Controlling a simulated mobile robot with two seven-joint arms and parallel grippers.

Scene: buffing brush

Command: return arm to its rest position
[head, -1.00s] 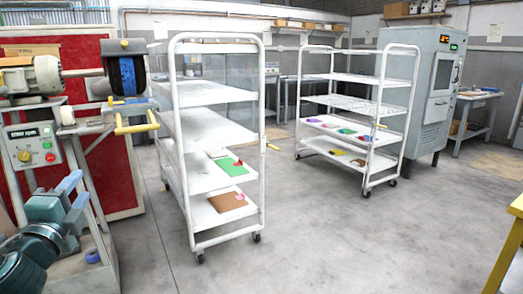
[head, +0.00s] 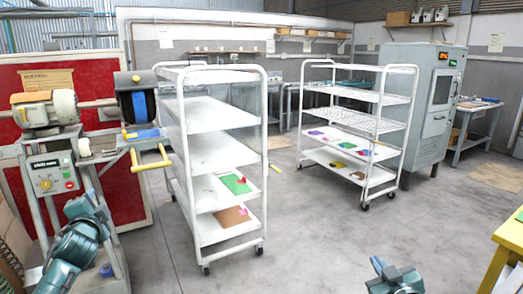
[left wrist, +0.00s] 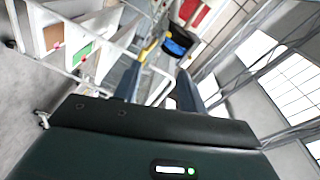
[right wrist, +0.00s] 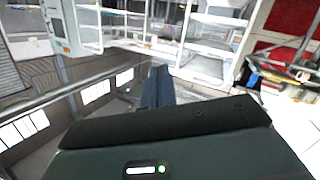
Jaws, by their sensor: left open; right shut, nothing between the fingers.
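My left gripper (head: 84,208) is at the lower left of the head view, in front of the buffing machine's stand. In the left wrist view its two fingers (left wrist: 158,88) are apart with nothing between them. My right gripper (head: 380,264) shows at the bottom edge of the head view, over open floor. In the right wrist view its fingers (right wrist: 157,88) are together and hold nothing. The buffing machine (head: 48,108) stands at the left, with a dark wheel with a blue band (head: 138,104) on its shaft.
A yellow-handled bar (head: 150,158) juts from the machine. A white shelf trolley (head: 212,150) stands at centre left, another (head: 360,130) farther right, both carrying coloured flat pieces. A grey cabinet (head: 425,105) is behind. A yellow table (head: 508,240) edges in at right. The middle floor is clear.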

